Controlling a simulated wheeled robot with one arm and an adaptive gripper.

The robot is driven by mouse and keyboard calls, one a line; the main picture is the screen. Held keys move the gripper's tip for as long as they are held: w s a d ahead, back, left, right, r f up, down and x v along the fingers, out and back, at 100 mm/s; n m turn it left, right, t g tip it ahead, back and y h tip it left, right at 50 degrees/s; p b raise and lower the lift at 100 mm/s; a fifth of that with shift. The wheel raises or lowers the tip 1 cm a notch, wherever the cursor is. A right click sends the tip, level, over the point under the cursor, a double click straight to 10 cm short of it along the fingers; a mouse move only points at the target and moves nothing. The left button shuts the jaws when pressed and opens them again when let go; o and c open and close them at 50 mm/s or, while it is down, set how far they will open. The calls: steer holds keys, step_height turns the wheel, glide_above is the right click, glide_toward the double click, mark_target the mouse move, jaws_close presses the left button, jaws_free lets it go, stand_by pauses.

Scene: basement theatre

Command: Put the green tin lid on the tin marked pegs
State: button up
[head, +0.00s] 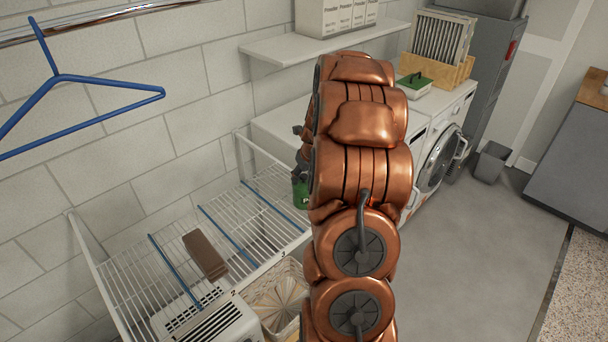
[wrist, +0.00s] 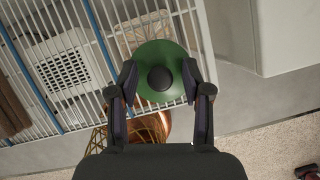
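My gripper (head: 300,150) is above the right end of the white wire rack, partly hidden behind my copper arm. In the wrist view, my gripper (wrist: 160,72) has its fingers spread at both sides of a round green lid (wrist: 146,56) with a black knob; no finger is on the knob. A green tin (head: 301,194) with a pale mark stands just below my gripper in the head view. Its mark is too small to read in full. The lid covers what is under it, so I cannot tell whether it rests on that tin.
The wire rack (head: 130,279) carries blue rods and a brown block (head: 205,255). A white vented box (head: 207,322) and a basket (head: 281,299) are below it. A blue hanger (head: 80,80) hangs left.

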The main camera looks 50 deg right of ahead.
steer(key=shift+r, duration=0.65)
steer(key=b+v, duration=0.4)
steer(key=v, duration=0.8)
steer(key=s+a+n+g+y, duration=0.1)
steer(key=s+a+n, duration=0.2)
steer(key=a+n, duration=0.75)
steer(key=s+a+n+g+y, duration=0.15)
steer(key=s+a+n, duration=0.25)
steer(key=a+n, duration=0.7)
steer(key=s+a+f+n+g+h, duration=0.1)
steer(key=s+a+f+n+g, duration=0.2)
steer(key=s+a+n, duration=1.1)
steer(key=shift+s+a+n+g, duration=0.35)
steer(key=shift+s+n, duration=1.5)
steer(key=shift+s, duration=0.5)
steer(key=shift+f, duration=0.1)
